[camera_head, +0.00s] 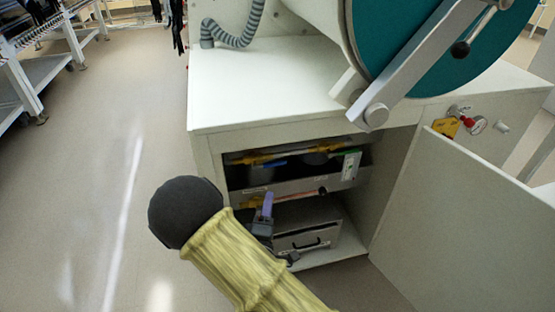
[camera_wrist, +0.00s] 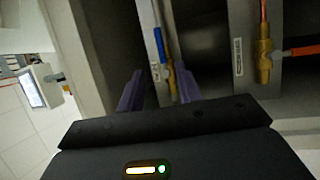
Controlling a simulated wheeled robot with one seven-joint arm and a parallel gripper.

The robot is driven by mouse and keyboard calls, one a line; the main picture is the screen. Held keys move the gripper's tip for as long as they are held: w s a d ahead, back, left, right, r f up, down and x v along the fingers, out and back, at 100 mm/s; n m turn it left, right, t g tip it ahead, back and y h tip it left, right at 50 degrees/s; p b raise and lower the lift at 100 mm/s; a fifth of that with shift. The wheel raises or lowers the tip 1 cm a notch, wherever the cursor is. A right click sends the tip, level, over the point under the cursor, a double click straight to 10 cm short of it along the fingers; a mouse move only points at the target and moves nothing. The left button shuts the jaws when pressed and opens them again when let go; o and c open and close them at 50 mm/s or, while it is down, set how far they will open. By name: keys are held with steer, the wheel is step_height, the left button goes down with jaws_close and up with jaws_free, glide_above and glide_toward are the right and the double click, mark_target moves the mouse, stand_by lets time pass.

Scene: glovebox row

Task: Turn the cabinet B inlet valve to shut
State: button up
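In the wrist view, a long blue valve handle (camera_wrist: 158,46) lies along a pipe beside a narrow label, ahead of and between my purple fingers. A brass valve (camera_wrist: 264,58) on a copper pipe is farther right, its orange-red handle (camera_wrist: 300,50) across the pipe. The labels are too small to read, so I cannot tell which is the cabinet B inlet valve. In the head view my gripper (camera_head: 266,208) is at the open cabinet front (camera_head: 228,180), partly hidden by my yellow-sleeved arm.
The cabinet door (camera_head: 465,190) stands open at right. A red gauge (camera_head: 477,124) and yellow tag (camera_head: 447,127) are above it. A grey box (camera_head: 305,235) sits on the lower shelf. A teal round glovebox door (camera_head: 450,50) is above. Floor (camera_head: 90,180) at left is clear.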

mark_target(270, 165)
steer(key=b+x, duration=0.3)
steer(key=x, duration=1.3)
steer(key=shift+b, duration=0.35)
steer(key=shift+w+r, duration=0.1)
jaws_close()
